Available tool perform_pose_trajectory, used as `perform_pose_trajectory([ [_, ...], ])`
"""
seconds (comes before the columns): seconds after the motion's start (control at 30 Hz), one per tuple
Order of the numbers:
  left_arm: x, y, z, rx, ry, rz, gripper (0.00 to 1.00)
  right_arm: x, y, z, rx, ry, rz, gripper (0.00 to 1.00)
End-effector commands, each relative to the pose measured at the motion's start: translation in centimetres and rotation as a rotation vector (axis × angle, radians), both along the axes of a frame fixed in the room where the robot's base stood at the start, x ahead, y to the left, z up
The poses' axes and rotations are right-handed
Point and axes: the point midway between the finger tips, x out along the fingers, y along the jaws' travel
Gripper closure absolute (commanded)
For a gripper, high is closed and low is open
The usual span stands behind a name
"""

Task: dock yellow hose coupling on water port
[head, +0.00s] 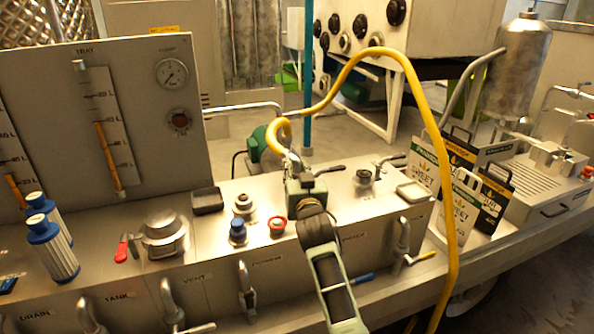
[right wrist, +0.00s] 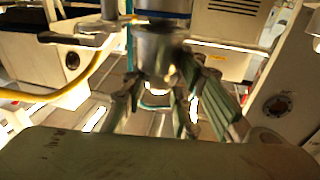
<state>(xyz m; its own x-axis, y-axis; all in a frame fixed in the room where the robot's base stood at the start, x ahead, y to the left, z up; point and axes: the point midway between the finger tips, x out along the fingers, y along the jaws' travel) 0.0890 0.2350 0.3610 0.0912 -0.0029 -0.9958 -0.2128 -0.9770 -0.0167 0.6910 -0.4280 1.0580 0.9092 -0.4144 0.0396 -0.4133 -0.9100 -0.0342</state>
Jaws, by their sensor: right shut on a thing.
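My right gripper (head: 304,188), with green-grey fingers, is shut on the metal coupling (head: 291,163) of the yellow hose (head: 408,68). It holds the coupling above the back part of the steel panel top. In the right wrist view the silver coupling (right wrist: 160,50) shows between the green fingers (right wrist: 160,100), and the yellow hose (right wrist: 72,88) runs at the left. The hose loops up from the coupling, arcs right and hangs over the panel's front edge. I cannot tell which fitting is the water port; what is under the coupling is hidden. My left gripper is not in view.
The panel top holds a silver cap (head: 163,234), a small silver port (head: 243,204), a blue fitting (head: 238,231), a red-ringed fitting (head: 277,225) and a metal fitting (head: 365,179). Several flat packs (head: 459,208) stand at the right. Valve handles (head: 246,287) line the front.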

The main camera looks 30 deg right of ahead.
Motion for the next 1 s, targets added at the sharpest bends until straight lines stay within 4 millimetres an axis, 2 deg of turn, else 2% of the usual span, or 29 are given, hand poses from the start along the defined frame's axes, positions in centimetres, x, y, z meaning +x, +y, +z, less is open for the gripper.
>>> perform_pose_trajectory([
  [0.27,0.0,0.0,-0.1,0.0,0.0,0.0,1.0,0.0,0.0,0.2,-0.003,-0.005,0.001,1.0],
  [0.9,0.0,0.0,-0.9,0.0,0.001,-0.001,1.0,0.0,0.0,-1.1,-0.003,-0.006,0.001,1.0],
  [0.93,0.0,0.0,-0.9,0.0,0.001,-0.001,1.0,0.0,0.0,-1.0,-0.003,-0.006,0.001,0.7],
  [1.0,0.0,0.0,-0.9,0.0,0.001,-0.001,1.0,0.0,0.0,-1.0,-0.003,-0.005,0.001,0.65],
])
